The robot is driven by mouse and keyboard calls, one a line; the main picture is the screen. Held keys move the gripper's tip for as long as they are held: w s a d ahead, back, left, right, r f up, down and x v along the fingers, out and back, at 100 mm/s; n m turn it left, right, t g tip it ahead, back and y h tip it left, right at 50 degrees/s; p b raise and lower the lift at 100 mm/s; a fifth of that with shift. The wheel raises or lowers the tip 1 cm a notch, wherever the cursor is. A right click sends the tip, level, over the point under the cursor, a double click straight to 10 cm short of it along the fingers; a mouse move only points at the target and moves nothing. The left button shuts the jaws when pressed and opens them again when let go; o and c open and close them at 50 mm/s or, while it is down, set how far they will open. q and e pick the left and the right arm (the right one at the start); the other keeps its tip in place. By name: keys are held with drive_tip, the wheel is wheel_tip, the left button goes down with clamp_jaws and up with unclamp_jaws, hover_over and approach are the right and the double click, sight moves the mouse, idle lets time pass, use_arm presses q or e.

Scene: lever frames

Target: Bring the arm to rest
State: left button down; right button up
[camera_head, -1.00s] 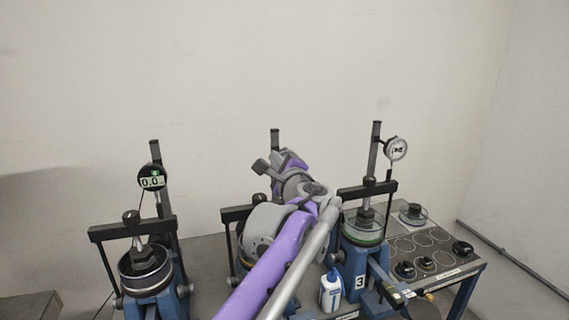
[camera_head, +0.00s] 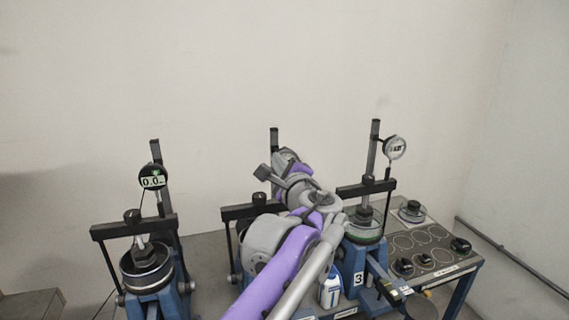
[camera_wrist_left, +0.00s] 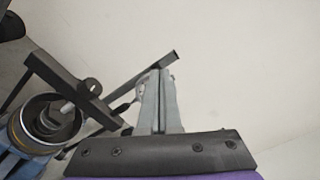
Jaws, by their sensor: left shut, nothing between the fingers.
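My left arm (camera_head: 285,258), purple and grey, comes up from the bottom of the head view and reaches over the middle of the bench. Its wrist end is beside the middle test stand. My left gripper (camera_wrist_left: 158,85) is shut and empty in the left wrist view, its grey fingers together against the bare wall. In that view a black-framed stand with a round cell (camera_wrist_left: 45,122) lies to the left of the fingers, and the fingers seem to hold nothing of it. My right gripper is in neither view.
The left stand (camera_head: 145,268) has a digital gauge (camera_head: 152,177). The middle stand (camera_head: 274,142) is largely hidden by my arm. The right stand (camera_head: 373,150), marked 3, has a dial gauge (camera_head: 394,147). A white bottle (camera_head: 330,290) stands close beside my arm. The wall above is clear.

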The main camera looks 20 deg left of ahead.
use_arm(q)
drive_tip(key=shift+v, duration=1.15)
drive_tip(key=s+a+f+n+g+h, duration=0.1)
drive_tip(key=s+a+f+n+g, duration=0.25)
drive_tip(key=s+f, duration=0.45)
drive_tip(key=s+a+f+n+g+h, duration=0.25)
drive_tip(key=s+f+n, duration=0.25)
drive_tip(key=f, duration=0.6)
drive_tip(key=s+d+f+n+g+h, duration=0.1)
drive_tip(key=s+d+f+n+h, duration=0.2)
drive_tip(key=s+f, duration=0.4)
drive_tip(key=s+d+f+n+g+h, duration=0.1)
drive_tip(key=s+d+f+n+h, duration=0.2)
drive_tip(key=s+f, duration=0.4)
wheel_tip(320, 180, down, 5)
drive_tip(key=d+n, duration=0.1)
drive_tip(key=n, duration=0.1)
drive_tip(key=shift+n+g, duration=0.35)
drive_tip(key=shift+g, duration=0.05)
drive_tip(key=shift+r+h, duration=0.1)
drive_tip(key=shift+h, duration=0.15)
